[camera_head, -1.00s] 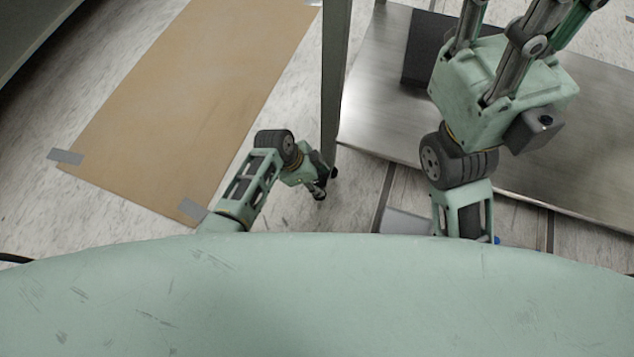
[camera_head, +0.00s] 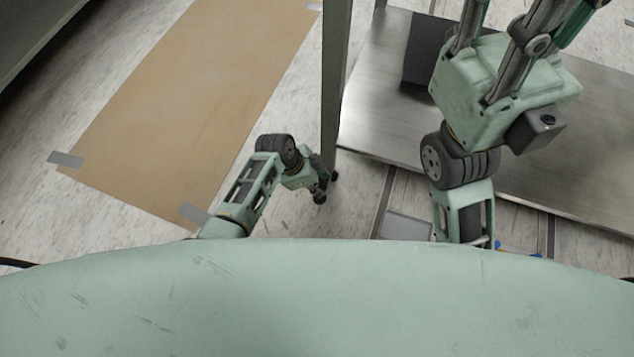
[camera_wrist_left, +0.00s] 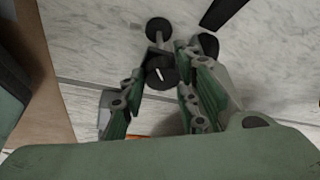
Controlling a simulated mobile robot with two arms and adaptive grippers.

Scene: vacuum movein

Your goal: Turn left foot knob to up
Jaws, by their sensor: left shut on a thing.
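In the left wrist view, a dark round knob (camera_wrist_left: 162,74) with a small pale mark sits between the fingers of my left gripper (camera_wrist_left: 158,66). A thin stem links it to a black disc (camera_wrist_left: 159,30). My left gripper is shut on the knob; its fingers cover part of the knob's sides. In the head view, my left gripper (camera_head: 321,187) is low by the foot of an upright metal post (camera_head: 334,85); the knob is too small to make out there. My right gripper (camera_head: 505,95) is over the metal shelf, its fingertips cut off by the top edge.
A metal shelf (camera_head: 375,110) lies right of the post, with a dark block (camera_head: 425,50) on it. Taped brown cardboard (camera_head: 190,95) covers the floor at left. A grey flat piece (camera_head: 408,226) lies near my body. Bare floor shows around the post's foot.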

